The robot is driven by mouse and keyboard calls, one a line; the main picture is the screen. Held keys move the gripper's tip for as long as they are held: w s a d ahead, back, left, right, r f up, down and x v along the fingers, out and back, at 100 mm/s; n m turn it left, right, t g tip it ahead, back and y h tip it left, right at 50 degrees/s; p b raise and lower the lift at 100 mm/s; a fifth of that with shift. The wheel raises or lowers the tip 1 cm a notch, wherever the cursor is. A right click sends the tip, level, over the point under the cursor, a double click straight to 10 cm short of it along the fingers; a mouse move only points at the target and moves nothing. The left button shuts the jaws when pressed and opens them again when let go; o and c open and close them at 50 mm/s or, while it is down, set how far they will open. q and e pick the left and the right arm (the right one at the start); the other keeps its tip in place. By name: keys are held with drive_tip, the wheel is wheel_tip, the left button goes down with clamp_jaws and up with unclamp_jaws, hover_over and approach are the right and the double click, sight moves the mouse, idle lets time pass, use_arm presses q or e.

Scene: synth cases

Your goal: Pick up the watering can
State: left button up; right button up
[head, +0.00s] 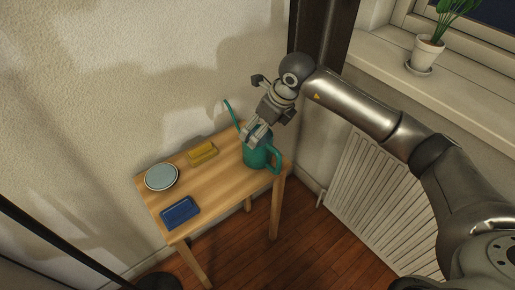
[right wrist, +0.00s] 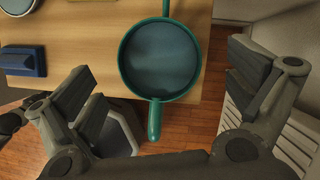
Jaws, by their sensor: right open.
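The teal watering can (head: 257,157) stands upright at the right end of the small wooden table (head: 222,184), with its spout up to the left and its handle at the right. In the right wrist view I look down into its round mouth (right wrist: 160,60), with the handle pointing down the picture. My right gripper (head: 258,134) is open just above the can. In the right wrist view its two fingers (right wrist: 165,82) are spread wide, one to each side of the handle and not closed on it. My left gripper is not in view.
A yellow block-like item (head: 202,152), a pale round dish (head: 161,176) and a blue tray-like item (head: 180,212) are on the table. A white radiator (head: 375,205) stands to the right, below a sill with a potted plant (head: 427,52). The wall is close behind the table.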

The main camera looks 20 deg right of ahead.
sight(260, 157)
drive_tip(key=x, duration=0.3)
drive_tip(key=shift+a+f, duration=0.15)
drive_tip(key=shift+f, duration=0.05)
drive_tip(key=x, duration=0.4)
drive_tip(key=shift+s+f, duration=0.2)
drive_tip(key=shift+w+f+b, duration=0.15)
drive_tip(key=shift+f+b, duration=0.15)
drive_tip(key=shift+f, duration=0.2)
drive_tip(key=c, duration=0.6)
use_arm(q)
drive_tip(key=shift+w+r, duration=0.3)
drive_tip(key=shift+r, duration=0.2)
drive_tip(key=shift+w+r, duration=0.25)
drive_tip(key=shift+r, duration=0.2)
use_arm(e)
drive_tip(key=c, duration=0.9)
